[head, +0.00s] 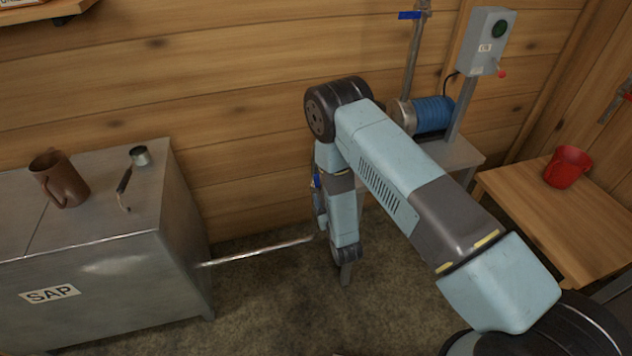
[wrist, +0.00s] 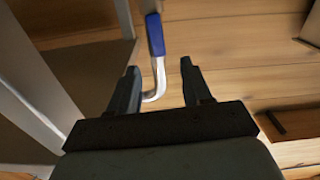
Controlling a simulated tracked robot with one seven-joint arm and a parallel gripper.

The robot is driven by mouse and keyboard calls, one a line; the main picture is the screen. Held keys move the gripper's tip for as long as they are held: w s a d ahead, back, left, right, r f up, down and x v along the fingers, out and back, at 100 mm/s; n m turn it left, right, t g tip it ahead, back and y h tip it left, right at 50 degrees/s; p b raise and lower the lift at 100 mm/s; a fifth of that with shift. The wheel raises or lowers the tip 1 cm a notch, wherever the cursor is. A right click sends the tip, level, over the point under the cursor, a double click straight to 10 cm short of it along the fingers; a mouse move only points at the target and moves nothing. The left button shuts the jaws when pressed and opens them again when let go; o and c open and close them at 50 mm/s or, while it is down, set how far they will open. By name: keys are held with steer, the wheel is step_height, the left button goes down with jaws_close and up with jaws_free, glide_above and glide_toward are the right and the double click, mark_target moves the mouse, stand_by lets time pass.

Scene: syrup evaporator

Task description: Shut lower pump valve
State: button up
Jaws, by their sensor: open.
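A blue valve handle (wrist: 155,35) with a bent silver stem (wrist: 159,78) shows in the wrist view. The handle lies beyond my gripper's fingertips (wrist: 160,78), and the stem shows in the gap between the fingers. My gripper is open and holds nothing. In the head view a small blue piece (head: 315,182) shows beside my arm, mostly hidden by it; it looks like the lower valve's handle. The pump (head: 433,115) is blue and stands behind my arm. An upper blue handle (head: 409,15) sits on the upright pipe.
A steel SAP tank (head: 100,280) stands at the left with a brown mug (head: 60,179) and a ladle (head: 139,158) on top. A metal pipe (head: 265,251) runs from it toward my arm. A wooden table (head: 515,190) with a red mug (head: 567,167) is at the right.

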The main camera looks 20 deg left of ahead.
mark_target(317, 179)
steer(key=x, duration=0.9)
steer(key=shift+d, duration=0.2)
steer(key=shift+c, duration=0.4)
jaws_close()
